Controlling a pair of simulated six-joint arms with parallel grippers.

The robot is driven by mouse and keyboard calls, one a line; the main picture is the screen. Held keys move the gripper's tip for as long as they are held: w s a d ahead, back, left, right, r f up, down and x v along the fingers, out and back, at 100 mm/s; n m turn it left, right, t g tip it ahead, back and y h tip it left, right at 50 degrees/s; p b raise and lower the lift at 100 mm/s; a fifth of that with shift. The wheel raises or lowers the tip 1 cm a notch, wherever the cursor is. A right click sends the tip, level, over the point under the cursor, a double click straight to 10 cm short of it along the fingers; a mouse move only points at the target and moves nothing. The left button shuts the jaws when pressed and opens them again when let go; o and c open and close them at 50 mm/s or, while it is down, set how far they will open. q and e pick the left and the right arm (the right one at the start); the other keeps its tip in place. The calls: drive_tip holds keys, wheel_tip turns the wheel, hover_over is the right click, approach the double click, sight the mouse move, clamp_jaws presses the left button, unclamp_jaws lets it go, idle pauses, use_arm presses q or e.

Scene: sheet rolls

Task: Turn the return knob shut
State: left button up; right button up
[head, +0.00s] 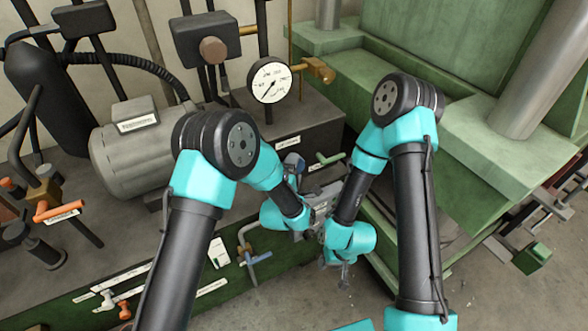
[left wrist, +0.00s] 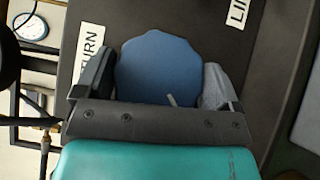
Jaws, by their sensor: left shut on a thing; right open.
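The return knob is blue and faceted; it shows in the left wrist view (left wrist: 158,68), beside a white label (left wrist: 88,52) ending in "TURN". My left gripper (left wrist: 160,80) is shut on it, with one finger on each side. In the head view, a small blue part of the knob (head: 293,160) shows on the dark block, behind my left forearm; the fingers there are mostly hidden. My right gripper (head: 344,270) is open and points down in front of the green panel, apart from the knob. Its jaws look empty.
A green lever (head: 326,159) stands right of the knob. A gauge (head: 270,80) with a brass fitting rises behind. The green press (head: 450,110) fills the right. Floor is free at lower right.

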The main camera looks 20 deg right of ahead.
use_arm(q)
drive_tip(key=shift+m+g, duration=0.3)
drive_tip(key=shift+g, duration=0.1)
drive_tip(key=m+g+y, duration=0.2)
drive_tip(key=m+y, duration=0.1)
drive_tip(key=shift+m+g, duration=0.3)
drive_tip(key=shift+g, duration=0.1)
drive_tip(key=shift+m+g+y, duration=1.2)
drive_tip(key=shift+m+y, duration=0.4)
drive_tip(key=shift+y, duration=0.8)
drive_tip(key=m+y, duration=0.1)
drive_tip(key=y, duration=0.1)
drive_tip(key=m+g+y, duration=0.1)
drive_tip(key=y, duration=0.2)
drive_tip(key=shift+d+m, duration=0.1)
drive_tip(key=shift+m, duration=0.3)
drive_tip(key=m+y, duration=0.1)
drive_tip(key=y, duration=0.1)
drive_tip(key=m+g+y, duration=0.1)
drive_tip(key=y, duration=0.2)
drive_tip(key=shift+r+m, duration=0.1)
drive_tip(key=shift+m, duration=0.3)
drive_tip(key=o, duration=0.7)
drive_tip(key=shift+c, duration=0.2)
